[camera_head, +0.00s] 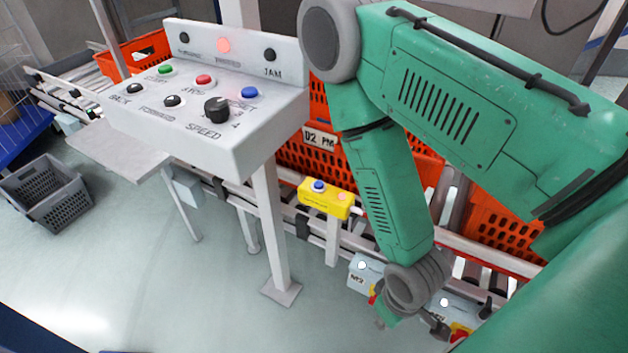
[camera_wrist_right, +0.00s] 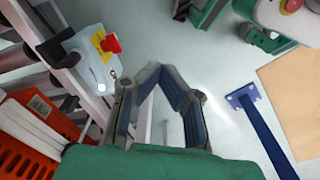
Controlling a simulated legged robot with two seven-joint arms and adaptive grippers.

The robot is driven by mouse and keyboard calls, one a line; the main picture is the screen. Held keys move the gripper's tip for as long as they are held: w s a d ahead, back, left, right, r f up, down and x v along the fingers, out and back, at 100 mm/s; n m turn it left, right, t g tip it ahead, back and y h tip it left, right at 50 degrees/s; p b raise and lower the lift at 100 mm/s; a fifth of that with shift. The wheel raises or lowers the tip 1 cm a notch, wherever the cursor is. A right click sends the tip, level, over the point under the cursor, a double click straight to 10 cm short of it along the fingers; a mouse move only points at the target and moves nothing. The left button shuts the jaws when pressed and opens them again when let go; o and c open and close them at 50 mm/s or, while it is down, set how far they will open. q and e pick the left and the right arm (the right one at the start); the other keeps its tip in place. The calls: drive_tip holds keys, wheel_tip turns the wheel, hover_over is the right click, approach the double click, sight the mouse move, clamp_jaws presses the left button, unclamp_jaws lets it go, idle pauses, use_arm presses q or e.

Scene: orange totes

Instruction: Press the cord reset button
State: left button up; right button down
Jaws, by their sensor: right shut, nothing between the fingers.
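A yellow box (camera_head: 325,200) on a post beside the conveyor has a blue button (camera_head: 319,186) on top and a small lit reddish lamp (camera_head: 343,197). A larger grey control panel (camera_head: 215,110) to its upper left has another blue button (camera_head: 250,92) by the label RESET, plus green, red and black buttons and a SPEED knob. My right gripper (camera_head: 382,318) hangs low, right of and below the yellow box, mostly hidden by its wrist. In the wrist view its fingers (camera_wrist_right: 160,70) meet at the tips, empty and apart from any button. My left gripper is out of view.
Orange totes (camera_head: 300,150) stand on the roller conveyor behind the yellow box. A grey box with a red and yellow switch (camera_wrist_right: 107,42) is near my right gripper. A blue post (camera_wrist_right: 265,135) stands at right in the wrist view. A grey crate (camera_head: 50,190) is on the floor.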

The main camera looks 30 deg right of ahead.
drive_tip(key=w+r+n+t+b, duration=0.15)
drive_tip(key=w+r, duration=0.25)
drive_tip(key=w, duration=0.6)
wheel_tip(320, 180, up, 20)
drive_tip(key=n+t+y+b, duration=0.2)
drive_tip(key=n+t+b, duration=0.1)
drive_tip(key=n+t, duration=0.5)
hover_over(319, 184)
drive_tip(key=g, duration=0.1)
drive_tip(key=shift+f+n, duration=0.1)
drive_tip(key=shift+n, duration=0.35)
drive_tip(key=shift+f, duration=0.2)
wheel_tip(319, 184, down, 8)
drive_tip(key=b, duration=0.7)
drive_tip(key=shift+r, duration=0.1)
drive_tip(key=shift+f, duration=0.35)
drive_tip(key=shift+f, duration=0.1)
drive_tip(key=shift+f, duration=0.25)
